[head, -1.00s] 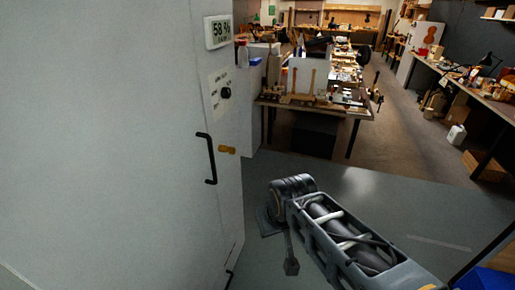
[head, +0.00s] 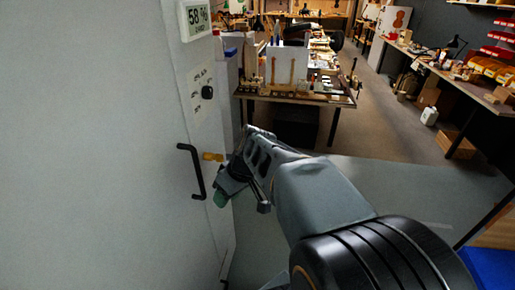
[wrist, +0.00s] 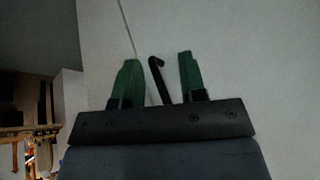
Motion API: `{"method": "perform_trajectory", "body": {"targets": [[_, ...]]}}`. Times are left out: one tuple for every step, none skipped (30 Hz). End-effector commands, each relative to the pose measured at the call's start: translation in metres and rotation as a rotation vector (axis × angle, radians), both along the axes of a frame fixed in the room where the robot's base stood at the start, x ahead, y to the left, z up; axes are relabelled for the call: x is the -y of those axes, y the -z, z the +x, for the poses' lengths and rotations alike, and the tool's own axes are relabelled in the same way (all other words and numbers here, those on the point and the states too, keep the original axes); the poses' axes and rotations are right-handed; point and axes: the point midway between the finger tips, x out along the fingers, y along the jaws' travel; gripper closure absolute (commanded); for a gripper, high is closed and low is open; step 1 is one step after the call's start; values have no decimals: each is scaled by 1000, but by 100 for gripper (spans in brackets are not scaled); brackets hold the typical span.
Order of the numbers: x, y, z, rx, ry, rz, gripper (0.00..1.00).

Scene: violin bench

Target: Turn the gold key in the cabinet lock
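The gold key (head: 212,156) sticks out of the white cabinet (head: 90,150), just right of its black bar handle (head: 196,172) in the head view. My gripper (head: 221,197) is just below and right of the key, close to the cabinet's edge, with a green fingertip showing. In the wrist view my gripper (wrist: 158,60) has its two green fingers spread apart. The end of the black handle (wrist: 156,75) shows between them in that picture; I cannot tell its distance. The key is not visible in the wrist view.
A black knob (head: 207,92) and a display (head: 196,18) are on the cabinet above the key. A workbench (head: 300,95) with tools stands behind. The grey floor (head: 375,185) to the right is open. A long bench (head: 460,80) runs along the right wall.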

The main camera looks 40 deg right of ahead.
Motion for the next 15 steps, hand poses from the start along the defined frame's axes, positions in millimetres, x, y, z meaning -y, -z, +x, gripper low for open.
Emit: {"method": "perform_trajectory", "body": {"targets": [[13,2,12,35,-36,63,62],[20,0,19,70,-64,98,62],[30,-3,28,124,-101,141,62],[38,-5,34,170,-127,168,62],[47,-7,40,220,-148,193,62],[59,-10,47,289,-173,219,62],[69,-12,52,342,-190,232,62],[78,-14,56,394,-204,243,62],[91,-17,61,464,-220,251,62],[100,-19,64,515,-231,253,62],[109,-20,67,562,-239,253,62],[120,-23,70,621,-250,250,62],[128,-24,71,661,-256,244,62],[134,-26,73,697,-260,239,62],[142,-28,74,740,-266,230,62]]}}
